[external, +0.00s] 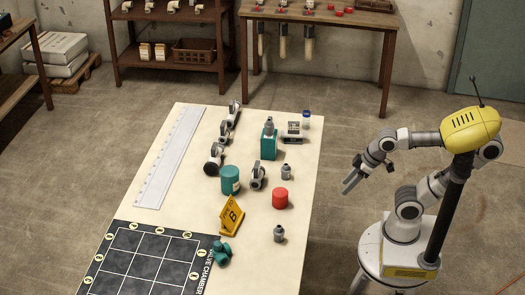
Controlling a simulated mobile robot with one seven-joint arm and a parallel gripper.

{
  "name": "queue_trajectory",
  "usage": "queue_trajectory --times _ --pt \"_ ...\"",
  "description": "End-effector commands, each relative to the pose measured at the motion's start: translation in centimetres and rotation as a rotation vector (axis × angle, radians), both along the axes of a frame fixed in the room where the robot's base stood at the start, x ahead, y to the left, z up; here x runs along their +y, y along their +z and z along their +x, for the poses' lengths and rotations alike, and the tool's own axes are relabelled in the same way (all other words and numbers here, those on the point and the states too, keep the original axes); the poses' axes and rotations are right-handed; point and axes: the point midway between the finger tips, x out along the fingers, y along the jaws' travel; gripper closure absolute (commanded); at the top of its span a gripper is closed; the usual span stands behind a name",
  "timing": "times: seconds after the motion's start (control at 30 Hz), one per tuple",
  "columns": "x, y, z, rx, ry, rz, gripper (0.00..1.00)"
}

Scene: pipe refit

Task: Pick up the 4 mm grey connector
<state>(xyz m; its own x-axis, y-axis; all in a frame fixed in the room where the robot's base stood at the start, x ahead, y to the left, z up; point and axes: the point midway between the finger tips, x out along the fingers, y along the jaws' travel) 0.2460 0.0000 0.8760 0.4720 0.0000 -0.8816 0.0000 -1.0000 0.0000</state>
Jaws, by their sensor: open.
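Two small grey connector-like pieces stand on the cream table (180,232): one (286,172) right of the middle, the other (278,234) nearer the front right. Larger grey fittings with dark ends lie in a row at the back, one of them here (214,160), and another (258,178) lies beside the teal cylinder. No size marking is readable, so I cannot tell which piece is 4 mm. My gripper (350,181) is open and empty, in the air to the right of the table's right edge, apart from every object.
Near the pieces stand a red cylinder (280,199), a teal cylinder (230,180), a teal block (268,147) with a grey top, a small device (293,131) and a yellow "B" sign (231,216). Teal pieces (221,254) lie beside the dark grid mat (133,262).

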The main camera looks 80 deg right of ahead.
Motion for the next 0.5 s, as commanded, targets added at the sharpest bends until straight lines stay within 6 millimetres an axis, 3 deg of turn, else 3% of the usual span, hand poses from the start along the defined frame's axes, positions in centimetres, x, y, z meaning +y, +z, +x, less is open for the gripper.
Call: queue_trajectory --times 0.13,0.5 --pt "0.00 -0.04 0.00 0.000 0.000 0.000 0.41" --pt "0.67 0.12 0.03 0.060 -0.018 0.053 0.41"
